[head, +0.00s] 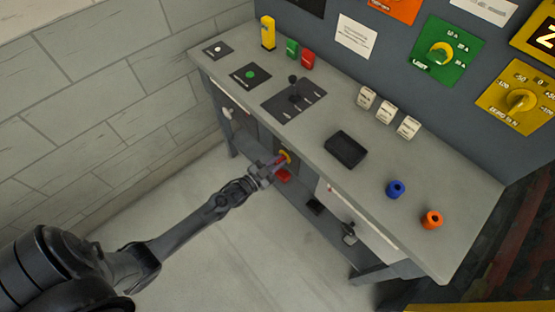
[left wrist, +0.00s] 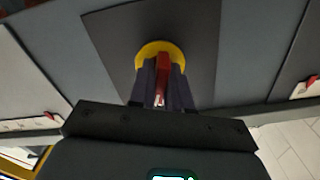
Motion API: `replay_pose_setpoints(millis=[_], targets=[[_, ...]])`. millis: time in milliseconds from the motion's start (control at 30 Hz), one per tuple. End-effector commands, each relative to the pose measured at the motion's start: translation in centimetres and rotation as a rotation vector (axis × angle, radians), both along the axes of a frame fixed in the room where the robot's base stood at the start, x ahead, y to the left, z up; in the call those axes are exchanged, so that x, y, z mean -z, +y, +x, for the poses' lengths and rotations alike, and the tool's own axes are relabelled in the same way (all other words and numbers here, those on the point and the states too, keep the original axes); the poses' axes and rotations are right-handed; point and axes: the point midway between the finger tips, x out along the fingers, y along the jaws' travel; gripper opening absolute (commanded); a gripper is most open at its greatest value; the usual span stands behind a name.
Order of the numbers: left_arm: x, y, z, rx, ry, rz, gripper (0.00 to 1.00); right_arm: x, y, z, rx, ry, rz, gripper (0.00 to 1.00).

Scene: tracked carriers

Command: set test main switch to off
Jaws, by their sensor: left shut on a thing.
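The main switch is a red handle (left wrist: 163,72) on a round yellow plate (left wrist: 150,50), set in a dark grey panel (left wrist: 105,35) on the front of the bench. In the head view the yellow plate (head: 287,156) shows at the bench's front edge. My left gripper (left wrist: 161,88) is shut on the red handle, with a dark finger on each side of it. In the head view my left gripper (head: 272,167) reaches it from the lower left. The handle stands about upright in the left wrist view. Any off marking is not readable. My right gripper is not in view.
The grey bench top (head: 330,115) carries blue (head: 396,189) and orange (head: 432,219) round pieces, a black tray (head: 346,150) and white labelled blocks (head: 387,111). Drawer fronts flank the panel. The floor in front is clear.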

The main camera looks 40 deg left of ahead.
Motion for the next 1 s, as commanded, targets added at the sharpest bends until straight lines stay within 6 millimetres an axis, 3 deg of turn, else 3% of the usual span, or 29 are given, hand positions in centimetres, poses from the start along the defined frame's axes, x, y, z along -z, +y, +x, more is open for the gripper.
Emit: replay_pose_setpoints(millis=[500,1000], targets=[[0.0,0.0,0.0,-0.001,0.042,-0.318,0.0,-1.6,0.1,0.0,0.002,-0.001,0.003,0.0],[0.2,0.0,-0.1,-0.001,0.048,-0.365,0.0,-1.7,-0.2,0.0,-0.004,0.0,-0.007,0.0]])
